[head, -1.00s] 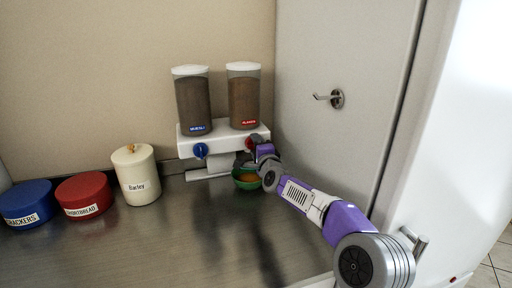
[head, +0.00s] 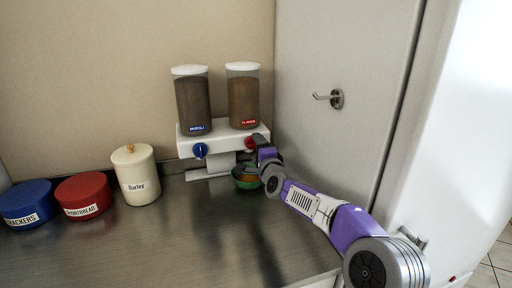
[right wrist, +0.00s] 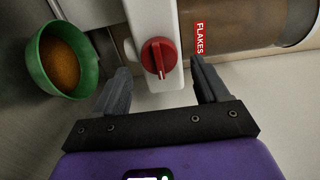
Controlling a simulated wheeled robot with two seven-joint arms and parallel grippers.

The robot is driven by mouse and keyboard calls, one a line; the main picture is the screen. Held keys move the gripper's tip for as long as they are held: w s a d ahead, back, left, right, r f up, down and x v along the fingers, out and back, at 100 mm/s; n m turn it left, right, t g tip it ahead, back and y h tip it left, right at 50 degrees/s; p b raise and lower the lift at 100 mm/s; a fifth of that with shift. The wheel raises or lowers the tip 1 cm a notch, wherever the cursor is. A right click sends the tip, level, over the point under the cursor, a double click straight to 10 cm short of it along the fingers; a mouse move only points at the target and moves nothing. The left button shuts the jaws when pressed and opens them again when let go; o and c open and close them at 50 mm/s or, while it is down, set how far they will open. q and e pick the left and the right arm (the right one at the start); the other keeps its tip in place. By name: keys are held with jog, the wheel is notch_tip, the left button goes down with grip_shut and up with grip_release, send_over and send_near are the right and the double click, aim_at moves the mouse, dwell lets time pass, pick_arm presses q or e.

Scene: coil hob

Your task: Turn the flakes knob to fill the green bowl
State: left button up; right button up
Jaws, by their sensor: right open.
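The red flakes knob (head: 250,143) is on the right front of the white dispenser base, below the canister labelled FLAKES (head: 243,97). In the right wrist view the red knob (right wrist: 158,58) lies ahead, between the fingertips and apart from them. My right gripper (right wrist: 160,75) is open and empty; in the head view it (head: 258,148) is just in front of the knob. The green bowl (head: 246,183) stands under the dispenser, partly hidden by my right arm. In the right wrist view the bowl (right wrist: 88,75) holds orange-brown contents. My left gripper is out of view.
A blue knob (head: 200,151) sits below the MUESLI canister (head: 193,103) on the left. A cream Barley jar (head: 137,178), a red tin (head: 83,196) and a blue tin (head: 28,205) stand farther left. A tall grey panel (head: 345,140) rises on the right. The front counter is clear.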

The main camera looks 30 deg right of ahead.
jog(key=shift+v, duration=2.7)
